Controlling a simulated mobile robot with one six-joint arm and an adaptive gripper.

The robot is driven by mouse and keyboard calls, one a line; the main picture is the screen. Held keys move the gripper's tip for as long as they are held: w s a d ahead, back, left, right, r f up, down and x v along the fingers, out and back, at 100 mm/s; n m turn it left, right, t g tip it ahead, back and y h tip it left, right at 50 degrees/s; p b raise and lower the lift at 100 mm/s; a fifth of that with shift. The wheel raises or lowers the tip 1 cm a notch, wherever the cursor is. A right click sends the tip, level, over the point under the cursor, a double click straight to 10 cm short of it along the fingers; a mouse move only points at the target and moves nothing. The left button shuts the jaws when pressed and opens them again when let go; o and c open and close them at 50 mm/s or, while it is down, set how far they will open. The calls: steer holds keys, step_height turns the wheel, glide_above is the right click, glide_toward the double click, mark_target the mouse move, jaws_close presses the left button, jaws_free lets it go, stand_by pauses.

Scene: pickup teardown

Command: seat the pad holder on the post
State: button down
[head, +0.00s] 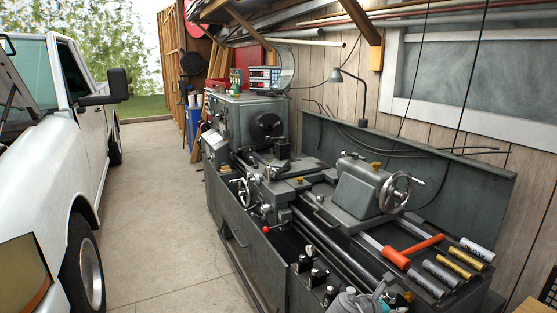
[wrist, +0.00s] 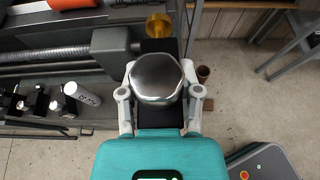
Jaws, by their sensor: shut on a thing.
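In the wrist view my gripper (wrist: 160,80) has a pale finger on each side of a shiny silver, faceted round piece. A dark block shows beyond it, between the fingertips. I take this held piece to be the pad holder (wrist: 155,77); its underside is hidden. In the head view a dark tool post (head: 283,148) stands on the lathe carriage, likely the post of the task. The wrist view does not clearly show that post. In the head view, grey and teal parts of my arm reach in at the bottom edge, and I cannot make out the fingers there.
The grey lathe (head: 228,220) fills the middle, with its tailstock (head: 358,188) and handwheel at right. Several dark holders with silver studs (head: 318,276) stand in the front tray. An orange-handled hammer (head: 396,258) and metal tubes lie at right. A white pickup (head: 45,120) stands left; floor between is clear.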

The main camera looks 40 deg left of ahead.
mark_target(388, 297)
steer(key=shift+r+p, duration=1.15)
steer(key=shift+r, duration=0.55)
steer(key=shift+s, duration=0.15)
